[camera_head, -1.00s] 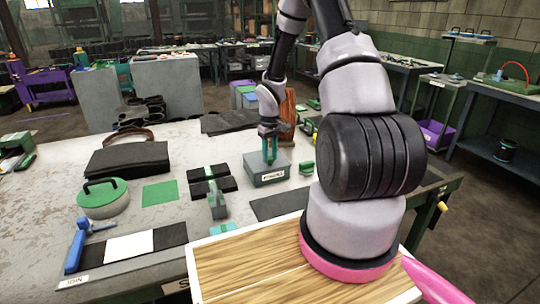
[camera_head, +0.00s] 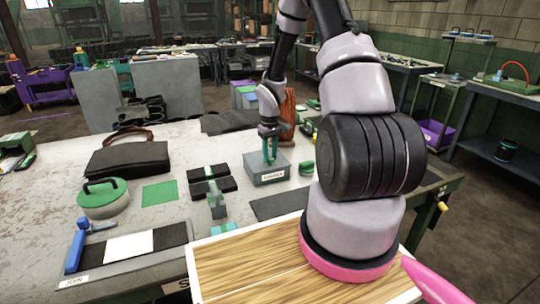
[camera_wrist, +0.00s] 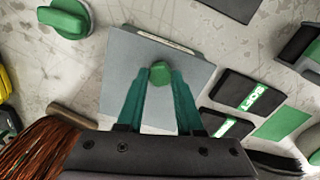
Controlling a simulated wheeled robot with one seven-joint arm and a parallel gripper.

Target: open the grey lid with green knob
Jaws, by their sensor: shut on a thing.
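The grey lid (camera_wrist: 190,72) is a flat square plate on a grey box (camera_head: 268,177) with a white label on its front side. Its green knob (camera_wrist: 160,71) stands near the middle of the lid in the wrist view. My gripper (camera_head: 269,158) reaches down over the lid in the head view. Its two green fingers (camera_wrist: 160,78) are closed around the knob in the wrist view. The lid appears to sit on the box; I cannot tell whether there is a gap under it.
Black sleeves with green bands (camera_head: 211,180) lie left of the box. A green knob-like piece (camera_wrist: 66,17) stands to its right in the head view. A brown-bristled brush (camera_wrist: 40,148) lies close to the gripper. A green square (camera_head: 160,192) and a black bag (camera_head: 128,158) lie further left.

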